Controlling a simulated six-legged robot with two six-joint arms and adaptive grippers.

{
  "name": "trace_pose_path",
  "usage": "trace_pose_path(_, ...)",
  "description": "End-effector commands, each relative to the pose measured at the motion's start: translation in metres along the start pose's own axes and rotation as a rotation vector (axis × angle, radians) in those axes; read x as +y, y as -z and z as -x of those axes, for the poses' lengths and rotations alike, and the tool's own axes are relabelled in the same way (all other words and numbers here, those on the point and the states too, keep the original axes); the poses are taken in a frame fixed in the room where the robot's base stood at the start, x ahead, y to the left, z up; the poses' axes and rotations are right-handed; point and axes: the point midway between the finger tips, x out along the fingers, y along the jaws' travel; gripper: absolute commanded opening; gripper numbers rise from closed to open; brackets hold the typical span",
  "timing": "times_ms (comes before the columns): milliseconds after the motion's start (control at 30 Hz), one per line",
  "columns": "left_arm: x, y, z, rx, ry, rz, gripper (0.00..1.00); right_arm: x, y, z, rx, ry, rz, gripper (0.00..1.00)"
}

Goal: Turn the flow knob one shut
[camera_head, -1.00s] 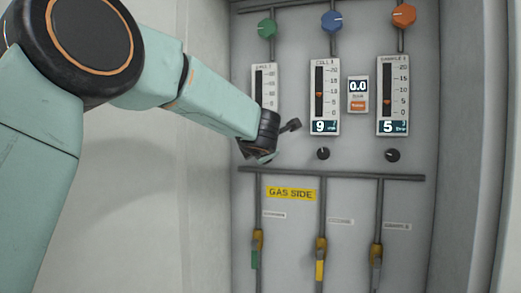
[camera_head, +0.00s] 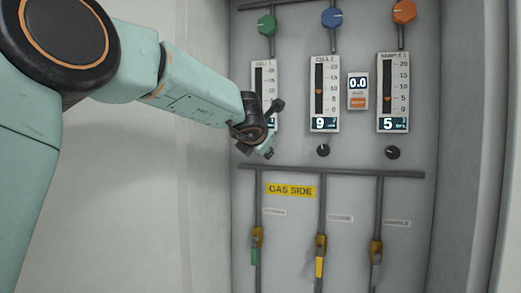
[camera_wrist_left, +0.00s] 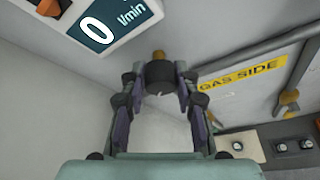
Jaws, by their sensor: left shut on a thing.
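Flow knob one (camera_wrist_left: 160,76) is a small black knob with a brass stem behind it in the left wrist view. My left gripper (camera_wrist_left: 160,84) is shut on it, with one finger on each side. In the head view my left gripper (camera_head: 264,149) is at the panel below the first flowmeter (camera_head: 259,80), and it hides the knob. The flowmeter's display (camera_wrist_left: 98,24) reads 0 l/min in the left wrist view. My right gripper is not in view.
Two other black knobs (camera_head: 323,150) (camera_head: 392,152) sit right of the gripper, under flowmeters reading 9 and 5. A horizontal pipe (camera_head: 340,173) runs just below, above the yellow GAS SIDE label (camera_head: 291,191). Several coloured valves and handles are above and below.

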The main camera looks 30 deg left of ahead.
Motion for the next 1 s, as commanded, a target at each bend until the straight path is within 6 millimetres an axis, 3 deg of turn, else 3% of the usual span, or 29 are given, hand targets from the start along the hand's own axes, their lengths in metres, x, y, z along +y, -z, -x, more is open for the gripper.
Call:
trace_pose_path(233,0.0033,-0.0053,0.0019,-0.012,-0.004,0.002,0.00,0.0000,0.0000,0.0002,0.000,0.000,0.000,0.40)
trace_pose_path(267,0.0034,-0.0053,0.0020,-0.012,-0.004,0.002,0.32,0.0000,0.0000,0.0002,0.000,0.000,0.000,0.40)
trace_pose_path(500,0.0020,-0.0031,0.0012,-0.007,-0.003,0.001,0.53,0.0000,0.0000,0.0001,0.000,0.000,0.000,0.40)
trace_pose_path(1000,0.0007,-0.0011,0.0004,-0.003,-0.002,-0.002,0.54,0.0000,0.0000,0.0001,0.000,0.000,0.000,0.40)
